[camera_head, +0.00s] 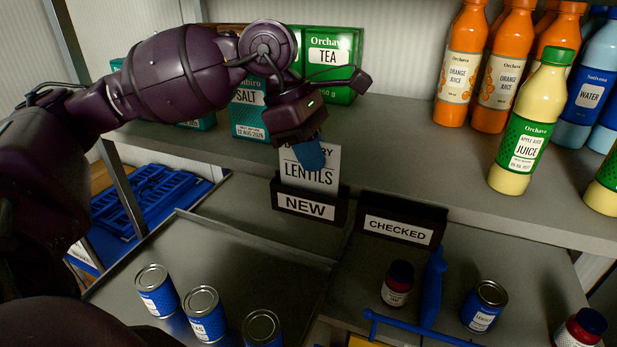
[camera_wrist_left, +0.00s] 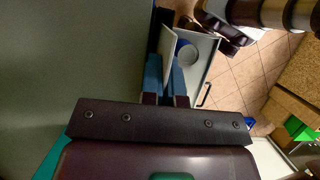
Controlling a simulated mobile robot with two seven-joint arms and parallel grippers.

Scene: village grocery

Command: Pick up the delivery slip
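The delivery slip (camera_head: 317,172) is a white card with "LENTILS" in print, its first line partly covered by my finger. It stands upright in a dark holder (camera_head: 306,204) labelled "NEW". My left gripper (camera_head: 308,155) is at the slip's top edge, with a blue finger in front of the card. In the left wrist view the slip (camera_wrist_left: 167,46) shows pale between the two blue fingers (camera_wrist_left: 166,82). The fingers stand a little apart, with no clear grip on the card. My right gripper is not in view.
A "CHECKED" holder (camera_head: 399,230) stands to the right. Cans (camera_head: 204,313) stand on the grey tray (camera_head: 225,250) below. Salt (camera_head: 247,108) and tea (camera_head: 335,70) boxes are on the shelf behind my gripper. Juice bottles (camera_head: 523,130) stand at the right.

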